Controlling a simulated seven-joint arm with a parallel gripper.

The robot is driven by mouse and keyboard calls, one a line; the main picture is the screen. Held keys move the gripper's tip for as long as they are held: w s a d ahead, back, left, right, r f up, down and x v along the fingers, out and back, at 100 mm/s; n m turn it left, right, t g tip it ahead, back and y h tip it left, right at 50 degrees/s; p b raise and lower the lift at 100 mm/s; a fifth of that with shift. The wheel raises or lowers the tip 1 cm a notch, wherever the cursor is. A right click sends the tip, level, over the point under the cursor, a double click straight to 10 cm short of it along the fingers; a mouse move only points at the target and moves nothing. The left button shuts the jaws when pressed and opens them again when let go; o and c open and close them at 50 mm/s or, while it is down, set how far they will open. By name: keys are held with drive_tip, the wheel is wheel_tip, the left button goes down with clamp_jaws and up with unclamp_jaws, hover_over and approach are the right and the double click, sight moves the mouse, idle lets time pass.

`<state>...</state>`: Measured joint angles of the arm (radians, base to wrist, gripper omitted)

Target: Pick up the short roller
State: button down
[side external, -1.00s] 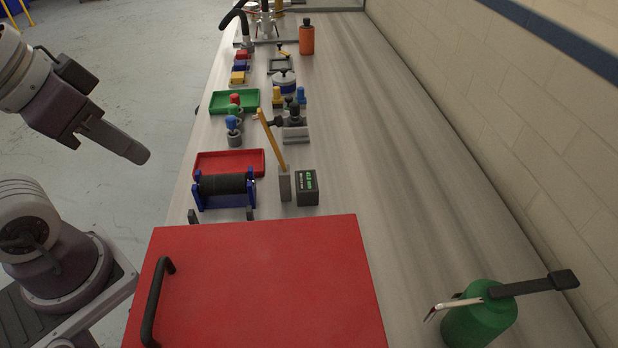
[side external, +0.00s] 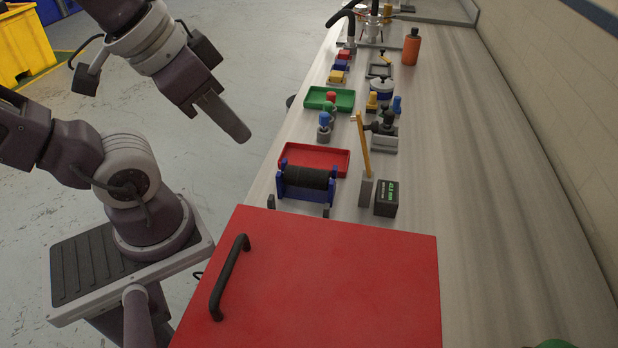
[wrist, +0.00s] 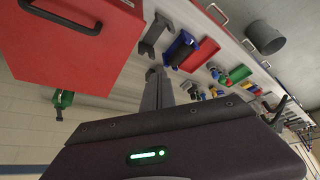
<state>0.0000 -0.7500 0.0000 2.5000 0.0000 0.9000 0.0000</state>
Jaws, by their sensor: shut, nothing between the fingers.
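A dark roller (side external: 306,177), which looks like the short roller, lies across a blue stand (side external: 308,193) on the bench, behind the red box. It also shows in the wrist view as a black roller (wrist: 181,52) in its blue stand. My gripper (side external: 240,133) is shut and empty. It hangs over the floor, left of the bench edge and apart from the roller. In the wrist view the shut fingers (wrist: 157,75) point toward the bench. Whether another roller stands elsewhere I cannot tell.
A large red box (side external: 330,285) with a black handle (side external: 230,277) fills the near bench. A red tray (side external: 314,156) lies behind the roller. A yellow upright rod (side external: 362,148) and a dark box (side external: 386,198) stand right of it.

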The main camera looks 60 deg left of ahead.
drive_tip(key=c, duration=0.8)
unclamp_jaws()
drive_tip(key=shift+o, duration=0.2)
drive_tip(key=n+g, duration=0.5)
drive_tip(key=n, duration=2.2)
hover_over(308, 171)
drive_tip(key=s, duration=0.1)
drive_tip(key=shift+y, duration=0.3)
wheel_tip(308, 171, down, 15)
drive_tip(key=shift+s+r, duration=0.1)
drive_tip(key=f, duration=0.4)
drive_tip(key=w+f, duration=0.1)
drive_tip(key=f, duration=0.1)
drive_tip(key=shift+w+a+f, duration=0.1)
drive_tip(key=shift+f, duration=0.2)
drive_tip(key=shift+c, duration=0.3)
